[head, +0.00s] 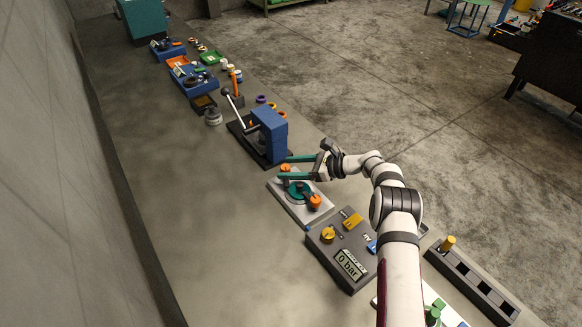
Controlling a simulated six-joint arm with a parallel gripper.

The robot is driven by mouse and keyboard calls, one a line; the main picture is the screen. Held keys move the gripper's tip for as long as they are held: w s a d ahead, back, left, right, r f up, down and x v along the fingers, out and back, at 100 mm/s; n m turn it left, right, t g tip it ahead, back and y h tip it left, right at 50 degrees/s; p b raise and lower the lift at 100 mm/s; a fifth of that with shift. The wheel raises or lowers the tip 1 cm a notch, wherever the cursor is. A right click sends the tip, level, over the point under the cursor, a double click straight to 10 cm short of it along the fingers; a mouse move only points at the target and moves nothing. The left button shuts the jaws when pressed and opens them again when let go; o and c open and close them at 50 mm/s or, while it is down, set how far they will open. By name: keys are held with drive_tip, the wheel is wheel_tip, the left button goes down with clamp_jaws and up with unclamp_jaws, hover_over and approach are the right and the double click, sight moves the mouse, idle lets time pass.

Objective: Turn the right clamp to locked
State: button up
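A light grey plate (283,205) holds a round teal part (298,193) with two orange clamps beside it. One orange clamp (315,202) is at the near right of the teal part. The other orange clamp (285,169) is at its far left. My gripper (285,168) is open, its two long teal fingers pointing left over the far end of the plate. In this view the far-left clamp shows between the fingertips. I cannot tell whether they touch it. The near-right clamp is clear of the fingers. The locked or unlocked state of either clamp is too small to read.
A blue press with a lever (268,133) stands just beyond the plate. A grey panel (325,255) with yellow knobs and a "0 bar" display is nearer. A dark slotted rack (470,283) lies at the right. The bench (190,220) is bare at the left.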

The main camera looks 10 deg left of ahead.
drive_tip(key=shift+d, duration=0.1)
drive_tip(key=v, duration=1.5)
drive_tip(key=shift+d+r, duration=0.25)
